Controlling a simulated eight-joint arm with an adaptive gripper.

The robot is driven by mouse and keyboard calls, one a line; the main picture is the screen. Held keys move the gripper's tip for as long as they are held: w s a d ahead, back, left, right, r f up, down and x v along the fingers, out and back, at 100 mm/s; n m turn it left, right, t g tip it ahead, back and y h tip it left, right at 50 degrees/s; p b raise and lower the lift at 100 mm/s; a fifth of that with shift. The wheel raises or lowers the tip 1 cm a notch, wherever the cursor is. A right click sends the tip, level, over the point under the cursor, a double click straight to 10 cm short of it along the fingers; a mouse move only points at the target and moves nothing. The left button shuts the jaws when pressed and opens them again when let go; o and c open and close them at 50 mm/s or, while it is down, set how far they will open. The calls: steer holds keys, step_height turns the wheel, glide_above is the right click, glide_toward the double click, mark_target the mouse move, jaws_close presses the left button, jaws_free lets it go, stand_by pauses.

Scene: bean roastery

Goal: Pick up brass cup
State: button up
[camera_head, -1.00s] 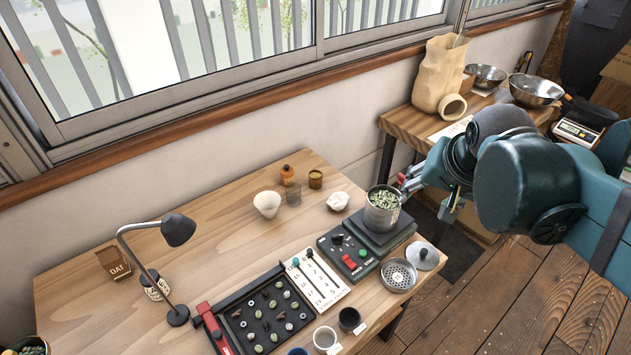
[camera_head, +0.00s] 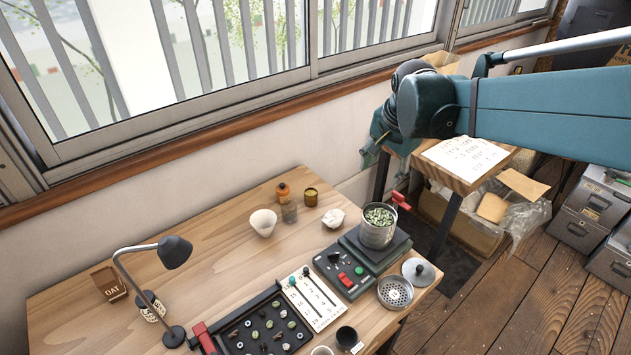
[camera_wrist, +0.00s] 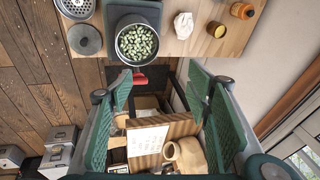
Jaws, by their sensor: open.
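The brass cup (camera_head: 311,197) is a small yellow-brown cup standing upright near the back edge of the wooden table, right of a dark glass and an orange bottle. It also shows at the upper right of the wrist view (camera_wrist: 216,31). My gripper (camera_head: 371,152) is raised beyond the table's right end, to the upper right of the cup and apart from it. In the wrist view its two green fingers (camera_wrist: 160,88) are spread wide with nothing between them. In the head view its fingers are partly hidden by the wrist.
A pot of green beans (camera_head: 378,226) with a red handle stands on a dark scale at the table's right.

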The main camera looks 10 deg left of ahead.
steer(key=w+a+f+m+g, duration=0.1)
steer(key=w+a+f, duration=0.1)
steer(key=w+a, duration=0.15)
steer(key=w+a+f+m, duration=0.1)
steer(key=w+a+f, duration=0.1)
steer(key=w, duration=0.3)
steer(key=m+g+p, duration=0.2)
steer(key=m+g, duration=0.1)
steer(key=m, duration=0.4)
glide_above(311, 197)
steer(key=w, duration=0.3)
step_height(311, 197, down, 20)
steer(key=shift+a+f+h, duration=0.15)
steer(key=shift+h, duration=0.15)
steer(key=shift+s+f, duration=0.1)
steer(key=shift+f, duration=1.2)
steer(key=shift+s+f+b, duration=0.1)
steer(key=shift+f+b, duration=0.55)
steer(key=shift+f, duration=1.95)
